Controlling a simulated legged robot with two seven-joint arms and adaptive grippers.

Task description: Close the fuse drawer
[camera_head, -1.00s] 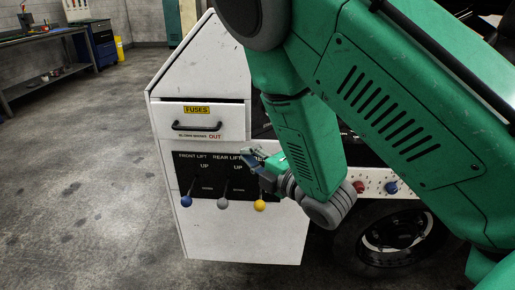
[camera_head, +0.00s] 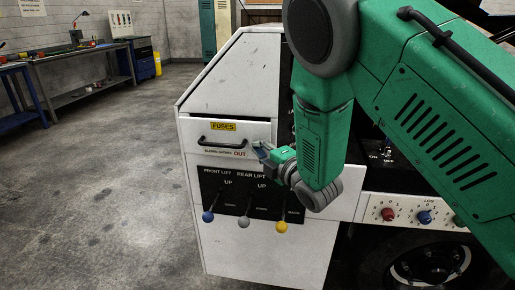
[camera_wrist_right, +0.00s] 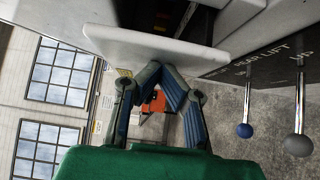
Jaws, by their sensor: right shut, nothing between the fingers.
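The fuse drawer (camera_head: 197,131) is in the upper part of the white cabinet, with a yellow FUSES label (camera_head: 223,127) and a black bar handle (camera_head: 221,141). In the right wrist view the drawer's white front panel (camera_wrist_right: 125,43) stands out from the cabinet, with a dark gap behind it, so it is open. My right gripper (camera_head: 260,151) is at the panel's lower right corner. Its blue-grey fingertips (camera_wrist_right: 159,67) meet at the panel's edge, empty; contact cannot be told. My left gripper is out of view.
Below the drawer is a black lift panel (camera_head: 225,185) with blue, grey and yellow-knobbed levers (camera_head: 281,228). Red and blue knobs (camera_head: 424,217) sit on a white strip at right, above a wheel (camera_head: 430,265). The floor (camera_head: 110,190) at left is clear; workbenches (camera_head: 75,65) stand behind.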

